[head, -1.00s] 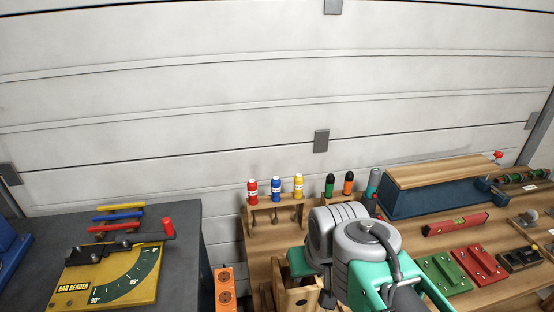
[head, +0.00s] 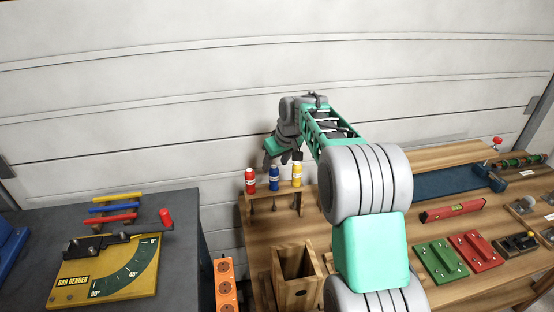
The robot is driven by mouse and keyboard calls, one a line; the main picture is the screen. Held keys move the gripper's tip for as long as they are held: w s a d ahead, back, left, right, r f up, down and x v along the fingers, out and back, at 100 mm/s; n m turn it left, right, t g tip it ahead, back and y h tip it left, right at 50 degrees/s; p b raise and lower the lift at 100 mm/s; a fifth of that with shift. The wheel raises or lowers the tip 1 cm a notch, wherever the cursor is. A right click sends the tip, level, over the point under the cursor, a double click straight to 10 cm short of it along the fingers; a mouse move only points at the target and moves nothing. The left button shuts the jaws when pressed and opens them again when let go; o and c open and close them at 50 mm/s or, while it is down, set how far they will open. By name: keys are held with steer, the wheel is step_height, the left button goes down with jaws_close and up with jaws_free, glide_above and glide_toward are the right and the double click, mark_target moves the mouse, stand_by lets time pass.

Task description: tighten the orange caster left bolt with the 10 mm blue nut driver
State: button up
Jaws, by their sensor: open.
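The blue nut driver (head: 273,177) stands upright in the wooden rack (head: 250,214), between a red driver and a yellow one. Its blue handle shows above the rack and its shaft hangs below. My gripper (head: 281,159) is open and empty, just above the blue handle, with its fingers pointing down. Whether a finger touches the handle cannot be told at this size. An orange caster and its left bolt cannot be made out in this view.
The red driver (head: 250,180) and yellow driver (head: 297,174) stand close on either side. A wooden box (head: 297,278) is in front of the rack. The bar bender (head: 110,272) is on the left bench. Green and red blocks lie on the right bench.

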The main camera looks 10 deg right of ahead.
mark_target(272, 172)
steer(key=p+x, duration=0.1)
steer(key=x, duration=0.5)
steer(key=shift+f, duration=0.25)
jaws_close()
steer(key=c, duration=0.7)
jaws_free()
jaws_close()
